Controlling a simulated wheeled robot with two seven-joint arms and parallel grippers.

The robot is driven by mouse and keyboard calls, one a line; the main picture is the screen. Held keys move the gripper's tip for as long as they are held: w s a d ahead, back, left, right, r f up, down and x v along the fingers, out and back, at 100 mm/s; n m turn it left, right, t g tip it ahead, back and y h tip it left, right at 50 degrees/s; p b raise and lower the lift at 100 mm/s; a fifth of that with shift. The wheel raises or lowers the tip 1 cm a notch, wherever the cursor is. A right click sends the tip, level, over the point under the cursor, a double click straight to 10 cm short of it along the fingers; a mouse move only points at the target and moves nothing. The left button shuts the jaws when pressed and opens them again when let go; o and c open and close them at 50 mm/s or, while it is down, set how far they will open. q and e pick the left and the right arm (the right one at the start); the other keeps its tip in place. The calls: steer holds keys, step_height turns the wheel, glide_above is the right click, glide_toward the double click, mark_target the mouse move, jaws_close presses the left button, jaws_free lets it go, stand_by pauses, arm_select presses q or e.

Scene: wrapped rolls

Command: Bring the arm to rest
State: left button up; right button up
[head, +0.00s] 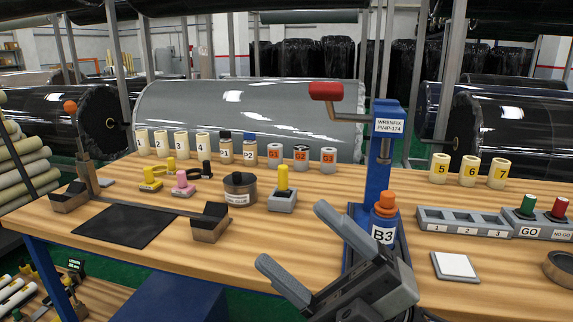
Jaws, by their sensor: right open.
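My right gripper (291,237) comes in from the bottom, right of centre. Its two grey fingers are spread apart, pointing up and left, with nothing between them. It hangs over the front edge of the wooden bench (330,185). My left gripper does not show.
The press has a red-ended lever (326,91). Left are a black mat (125,225), a dark round container (240,188) and a grey block with a yellow peg (283,195). Right are a grey slotted tray (465,222) and a white pad (455,265). Numbered cylinders line the back.

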steer(key=w+d+f+m+t+h, duration=0.25)
steer(key=f+m+t+h, duration=0.35)
steer(key=m, duration=0.3)
steer(key=w+d+f+m+t+h, duration=0.2)
steer(key=w+f+m+t+h, duration=0.1)
steer(key=f+m+t+h, duration=0.4)
steer(key=s+d+f+m+g+h, duration=0.2)
steer(key=s+f+m+g, duration=0.1)
steer(key=f, duration=0.5)
steer(key=s+d+f+m+g+h, duration=0.3)
steer(key=s+f+m, duration=0.2)
steer(key=f, duration=0.3)
steer(key=s+d+f+m+g+h, duration=0.2)
steer(key=s+f+m+g+h, duration=0.1)
steer(key=f, duration=0.5)
steer(key=shift+s+d+f+m+g, duration=0.2)
steer(key=shift+s+m+g, duration=0.3)
steer(key=shift+m, duration=0.6)
